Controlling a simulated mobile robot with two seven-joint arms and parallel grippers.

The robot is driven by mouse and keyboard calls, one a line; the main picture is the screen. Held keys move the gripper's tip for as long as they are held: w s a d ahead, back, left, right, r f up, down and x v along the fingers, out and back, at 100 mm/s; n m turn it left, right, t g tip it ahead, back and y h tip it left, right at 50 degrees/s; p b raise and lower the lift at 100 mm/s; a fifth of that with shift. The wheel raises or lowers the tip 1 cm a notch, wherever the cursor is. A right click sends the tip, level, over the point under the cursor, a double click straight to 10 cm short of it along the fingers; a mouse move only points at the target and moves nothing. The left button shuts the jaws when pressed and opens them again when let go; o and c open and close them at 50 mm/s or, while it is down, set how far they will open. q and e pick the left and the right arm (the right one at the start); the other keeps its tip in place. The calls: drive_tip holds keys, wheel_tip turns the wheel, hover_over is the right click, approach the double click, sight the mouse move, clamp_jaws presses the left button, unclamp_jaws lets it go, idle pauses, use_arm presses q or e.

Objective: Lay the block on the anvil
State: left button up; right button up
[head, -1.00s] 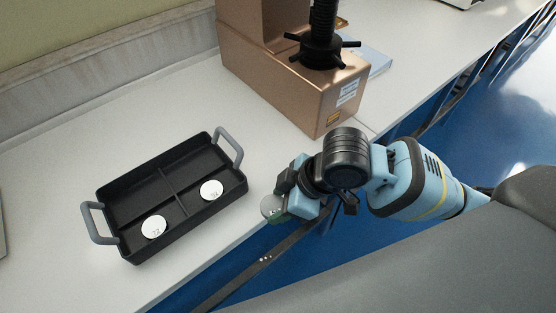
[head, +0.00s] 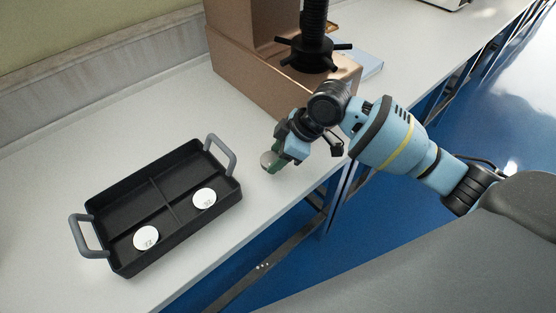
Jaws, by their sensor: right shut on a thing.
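A block (head: 267,160), a round pale disc, is held at the fingertips of my right gripper (head: 276,154). The gripper is shut on it, above the white bench and between the black tray and the tester. The copper-coloured hardness tester (head: 258,84) stands at the top middle. Its black screw column with a spoked handwheel (head: 312,54) rises in front. The anvil cannot be made out; the top of the column is cut off by the frame edge. My left gripper is not in view.
A black tray (head: 128,270) with grey handles holds two white numbered discs, (head: 146,238) and (head: 204,198), in separate compartments. A light blue flat item (head: 369,66) lies behind the tester. The bench's front edge runs below my right arm.

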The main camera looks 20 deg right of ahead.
drive_tip(key=shift+w+d, duration=0.1)
drive_tip(key=shift+w, duration=0.2)
drive_tip(key=shift+f, duration=1.7)
drive_tip(key=shift+f, duration=0.2)
drive_tip(key=o, duration=1.2)
drive_tip(key=shift+c, duration=0.2)
drive_tip(key=shift+r, duration=0.1)
drive_tip(key=v, duration=1.2)
drive_tip(key=shift+p, duration=0.45)
drive_tip(key=shift+d, duration=0.1)
